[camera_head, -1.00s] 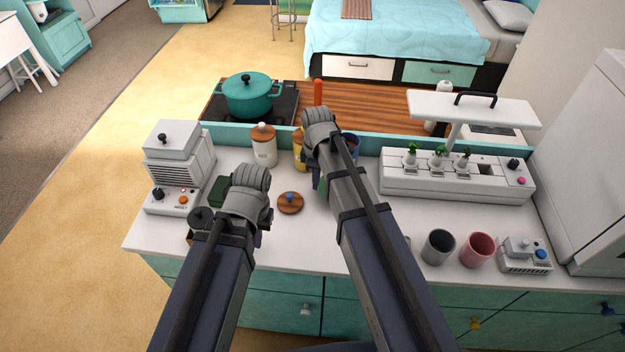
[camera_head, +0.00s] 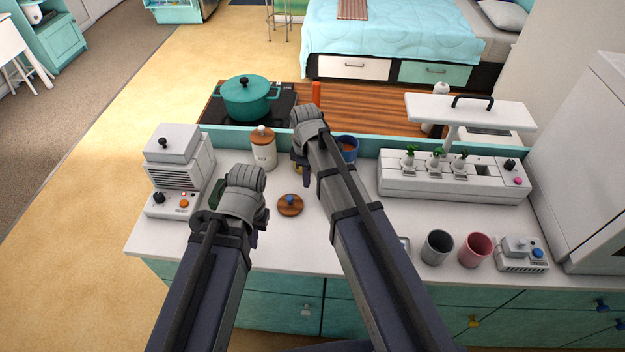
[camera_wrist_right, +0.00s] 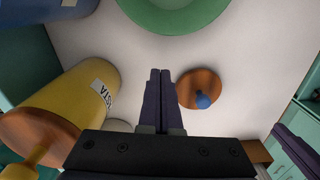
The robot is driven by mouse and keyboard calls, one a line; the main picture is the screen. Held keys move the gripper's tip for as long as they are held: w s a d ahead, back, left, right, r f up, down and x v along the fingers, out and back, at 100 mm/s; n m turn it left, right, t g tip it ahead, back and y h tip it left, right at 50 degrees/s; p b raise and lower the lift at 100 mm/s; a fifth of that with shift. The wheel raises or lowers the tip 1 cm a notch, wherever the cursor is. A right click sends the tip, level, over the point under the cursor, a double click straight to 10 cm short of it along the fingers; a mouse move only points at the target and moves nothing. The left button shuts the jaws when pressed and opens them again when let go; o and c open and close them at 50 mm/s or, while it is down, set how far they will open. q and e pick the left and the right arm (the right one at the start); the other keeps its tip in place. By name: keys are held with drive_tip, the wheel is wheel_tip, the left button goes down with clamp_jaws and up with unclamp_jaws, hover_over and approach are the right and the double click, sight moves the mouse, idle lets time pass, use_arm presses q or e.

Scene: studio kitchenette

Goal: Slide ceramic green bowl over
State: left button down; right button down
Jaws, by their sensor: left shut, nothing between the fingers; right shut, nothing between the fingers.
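The green bowl (camera_wrist_right: 178,27) shows at the top edge of the right wrist view, cut off by the frame. In the head view I cannot make it out; my right arm covers much of that counter. My right gripper (camera_wrist_right: 160,75) is shut and empty, its fingertips pointing toward the bowl with bare counter between.
A yellow pasta canister (camera_wrist_right: 85,95) stands close beside my right gripper. A wooden lid (camera_head: 290,205) with a blue knob lies between the arms. A white canister (camera_head: 263,150), blue container (camera_head: 346,148), grey cup (camera_head: 437,247) and pink cup (camera_head: 475,249) stand around. A teal ledge (camera_head: 370,147) runs behind.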

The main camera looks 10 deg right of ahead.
wheel_tip(320, 180, up, 9)
drive_tip(key=p, duration=0.7)
drive_tip(key=shift+d+f, duration=0.15)
drive_tip(key=s+a+m, duration=0.2)
drive_tip(key=s+m, duration=0.2)
drive_tip(key=s, duration=0.4)
drive_tip(key=s+a+m+h, duration=0.1)
drive_tip(key=s+a+m, duration=0.2)
drive_tip(key=s, duration=0.6)
drive_tip(key=shift+s+m, duration=0.15)
drive_tip(key=shift+m, duration=1.05)
drive_tip(key=shift+a, duration=0.1)
